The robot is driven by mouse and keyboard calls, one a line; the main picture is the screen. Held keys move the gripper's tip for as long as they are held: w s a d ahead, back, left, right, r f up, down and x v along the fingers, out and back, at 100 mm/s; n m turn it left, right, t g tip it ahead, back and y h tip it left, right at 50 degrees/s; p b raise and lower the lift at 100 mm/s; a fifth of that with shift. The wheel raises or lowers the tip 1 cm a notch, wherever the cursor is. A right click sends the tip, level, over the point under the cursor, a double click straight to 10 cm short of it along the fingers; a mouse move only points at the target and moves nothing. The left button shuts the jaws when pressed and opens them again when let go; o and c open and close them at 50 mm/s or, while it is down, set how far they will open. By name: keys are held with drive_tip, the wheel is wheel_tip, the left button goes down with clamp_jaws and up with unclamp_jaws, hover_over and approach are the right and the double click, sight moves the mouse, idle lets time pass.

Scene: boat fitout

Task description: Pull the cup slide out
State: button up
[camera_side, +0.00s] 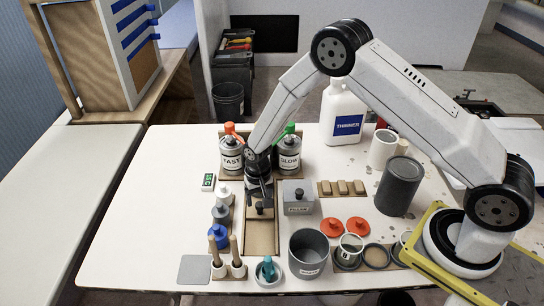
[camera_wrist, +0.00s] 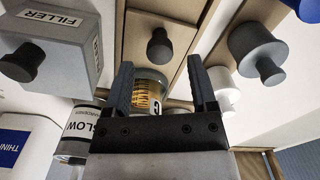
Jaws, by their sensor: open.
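The cup slide appears to be a light wooden panel (camera_wrist: 142,24) with a dark round knob (camera_wrist: 160,46), set in a wooden frame. In the side view the knob (camera_side: 261,208) stands at the far part of a long wooden tray (camera_side: 262,240). My gripper (camera_wrist: 160,64) is open, its two fingers apart. It points down just behind the knob in the side view (camera_side: 262,190). The knob shows between and just past the fingertips, not visibly gripped. A cup with yellow graduation marks (camera_wrist: 147,90) shows between the fingers, partly hidden; I cannot tell that they touch it.
The grey FILLER box (camera_side: 297,196) stands close right of the slide. Grey, white and blue knobbed lids (camera_side: 220,214) line its left. FAST (camera_side: 231,156) and SLOW (camera_side: 289,152) cans stand behind. A grey pot (camera_side: 308,254) and brush holder (camera_side: 230,268) stand nearer. The tray's near part looks empty.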

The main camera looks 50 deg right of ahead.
sight(259, 204)
drive_tip(key=shift+f, duration=1.85)
clamp_jaws()
